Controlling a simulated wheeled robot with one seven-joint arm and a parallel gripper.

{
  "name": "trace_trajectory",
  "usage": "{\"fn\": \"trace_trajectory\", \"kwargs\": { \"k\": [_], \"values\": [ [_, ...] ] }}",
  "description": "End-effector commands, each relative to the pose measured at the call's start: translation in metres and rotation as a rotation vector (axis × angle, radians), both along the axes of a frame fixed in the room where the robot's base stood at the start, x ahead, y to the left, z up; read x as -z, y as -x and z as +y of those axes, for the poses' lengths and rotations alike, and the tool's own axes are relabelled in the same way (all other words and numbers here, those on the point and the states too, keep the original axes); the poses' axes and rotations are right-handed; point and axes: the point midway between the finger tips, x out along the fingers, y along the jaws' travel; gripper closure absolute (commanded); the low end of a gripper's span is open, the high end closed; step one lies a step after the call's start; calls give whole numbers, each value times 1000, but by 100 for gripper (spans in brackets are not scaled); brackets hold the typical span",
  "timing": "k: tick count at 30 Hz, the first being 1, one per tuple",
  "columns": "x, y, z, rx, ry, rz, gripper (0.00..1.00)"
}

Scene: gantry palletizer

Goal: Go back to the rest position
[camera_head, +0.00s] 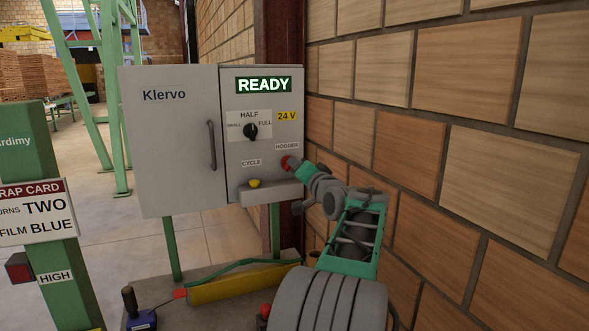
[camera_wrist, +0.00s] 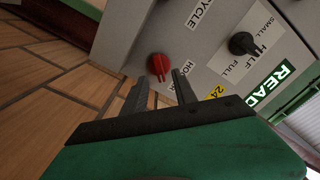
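My gripper (camera_wrist: 161,82) is open in the wrist view, its two dark fingers apart with nothing between them but the panel behind. The red HOODER knob (camera_wrist: 159,66) lies just beyond the fingertips; I cannot tell whether a finger touches it. In the head view my arm reaches from the lower right to the grey control cabinet (camera_head: 170,130), and the red knob (camera_head: 286,162) shows at the arm's end. The fingers are too small to make out there.
A brick wall (camera_head: 480,170) stands close on the right. A green post (camera_head: 40,250) stands left. A blue-based joystick (camera_head: 138,315) is low in front.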

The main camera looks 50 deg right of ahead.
Motion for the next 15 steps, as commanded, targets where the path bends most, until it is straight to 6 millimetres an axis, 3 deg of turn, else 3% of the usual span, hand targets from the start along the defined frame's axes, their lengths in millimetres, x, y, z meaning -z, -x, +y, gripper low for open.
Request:
{"fn": "trace_trajectory", "kwargs": {
  "k": [6,15],
  "values": [
    [2,32,18,3,1,1,66],
    [0,35,21,0,0,0,66]
  ]
}}
